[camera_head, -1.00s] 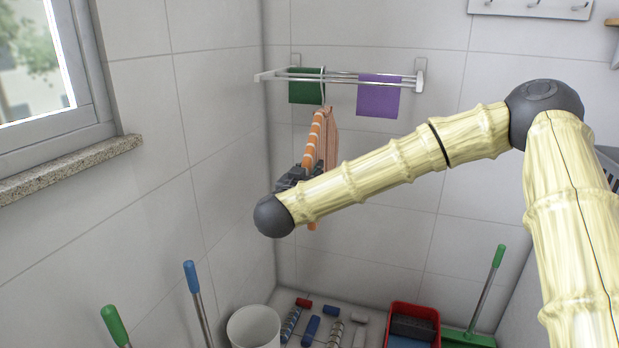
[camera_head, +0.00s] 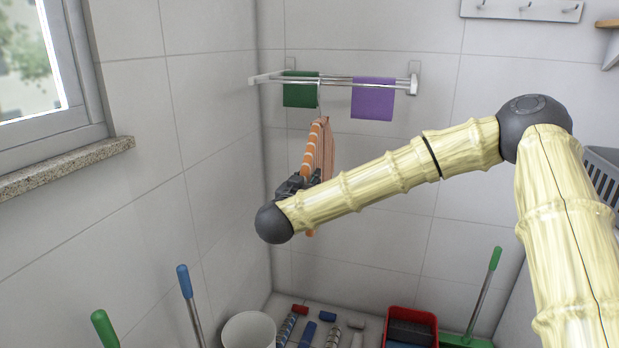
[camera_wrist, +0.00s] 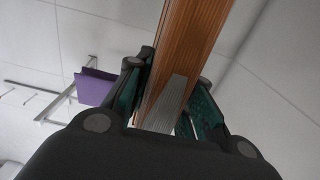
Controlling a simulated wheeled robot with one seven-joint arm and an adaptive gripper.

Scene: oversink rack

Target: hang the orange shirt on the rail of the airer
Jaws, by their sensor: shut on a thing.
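The orange shirt (camera_head: 316,150), striped and folded narrow, hangs upright on a hanger below the airer (camera_head: 413,86). My gripper (camera_head: 297,184) is shut on the shirt's left side in the head view. In the wrist view the shirt (camera_wrist: 193,50) runs up from between the fingers of my gripper (camera_wrist: 165,95), beside a grey strip. The hanger's pale hook (camera_head: 319,98) rises to the front rail, near the green cloth. I cannot tell whether the hook rests over the rail or is only in front of it.
A green cloth (camera_head: 299,90) and a purple cloth (camera_head: 373,100) hang on the airer; bare rail shows between them. A window sill (camera_head: 70,165) juts out at left. Below are a white bin (camera_head: 248,330), a red crate (camera_head: 410,316) and several brushes.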

